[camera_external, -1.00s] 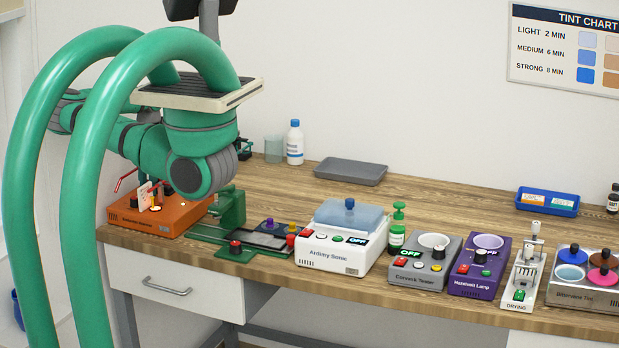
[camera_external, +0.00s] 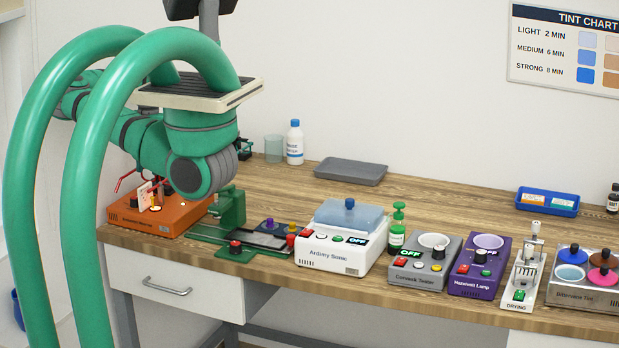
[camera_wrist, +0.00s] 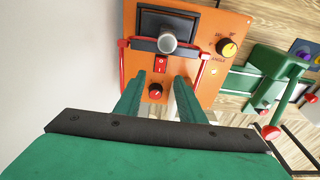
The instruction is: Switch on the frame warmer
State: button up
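The frame warmer appears to be the orange box (camera_external: 172,217) at the left end of the bench, partly hidden by my arm. In the wrist view its orange top (camera_wrist: 207,80) carries a red rocker switch (camera_wrist: 161,64), a red-topped knob (camera_wrist: 155,91) and a yellow dial (camera_wrist: 228,48). A grey round-ended part (camera_wrist: 167,42) sits in front of a dark panel, with red bars at both sides. My gripper (camera_wrist: 159,79) is over the box, its two green fingers apart and empty. The rocker and red knob show between the fingers. Contact cannot be told.
A green tool (camera_wrist: 268,72) stands close right of the box. A wall lies left. A grey tray (camera_external: 350,171) lies at the back, with bare bench around it.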

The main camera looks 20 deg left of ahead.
jog(key=shift+w+r, duration=0.15)
jog(key=shift+r, duration=0.9)
jog(key=shift+w+r, duration=0.15)
jog(key=shift+r, duration=0.9)
